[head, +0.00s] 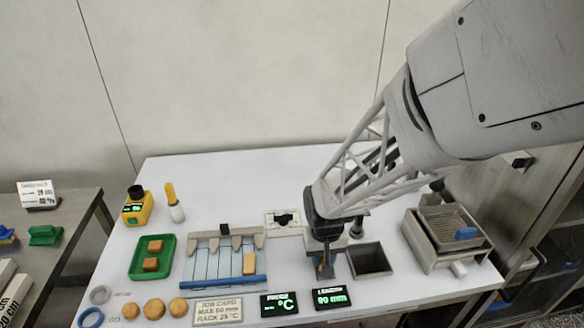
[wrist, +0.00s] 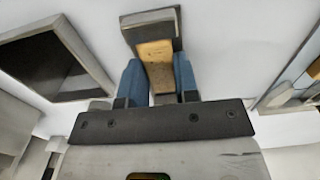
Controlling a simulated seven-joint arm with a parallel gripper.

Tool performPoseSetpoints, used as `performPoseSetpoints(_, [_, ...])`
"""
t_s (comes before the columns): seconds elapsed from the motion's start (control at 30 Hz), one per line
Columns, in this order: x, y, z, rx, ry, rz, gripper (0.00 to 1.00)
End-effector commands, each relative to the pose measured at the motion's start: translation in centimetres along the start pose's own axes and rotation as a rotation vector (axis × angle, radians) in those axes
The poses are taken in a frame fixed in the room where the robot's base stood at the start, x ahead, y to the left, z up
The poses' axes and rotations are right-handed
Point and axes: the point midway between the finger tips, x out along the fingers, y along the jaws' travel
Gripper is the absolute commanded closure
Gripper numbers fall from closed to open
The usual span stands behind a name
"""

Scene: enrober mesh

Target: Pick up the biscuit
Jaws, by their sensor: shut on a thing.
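My gripper (head: 323,268) is shut on a tan, oblong biscuit, over the table between the slatted rack and the dark square bin. In the wrist view my gripper's two blue fingers (wrist: 159,78) press on both sides of the biscuit (wrist: 155,58). A dark grey piece frames the biscuit's far end; I cannot tell whether it is part of it. In the head view the biscuit is mostly hidden by the fingers, and its height above the table is unclear. Similar tan blocks sit in the green tray (head: 137,271) and on the rack (head: 204,264).
The dark open bin (head: 388,263) stands just right of my gripper. A grey machine with a mesh top (head: 425,250) is farther right. Two displays (head: 278,305) and a job card (head: 217,312) lie along the front. Round tan pieces (head: 154,309) lie front left. The back of the table is clear.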

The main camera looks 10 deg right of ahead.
Motion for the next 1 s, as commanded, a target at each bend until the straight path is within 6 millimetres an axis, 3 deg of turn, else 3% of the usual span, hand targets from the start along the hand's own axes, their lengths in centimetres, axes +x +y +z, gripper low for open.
performPoseSetpoints(0.27, [-1.2,0.0,-0.1,0.000,0.003,0.000,0.85])
performPoseSetpoints(0.47, [-3.6,0.0,0.0,0.000,0.003,0.000,0.85])
performPoseSetpoints(1.0, [-4.2,0.6,7.7,0.000,0.001,0.000,0.85])
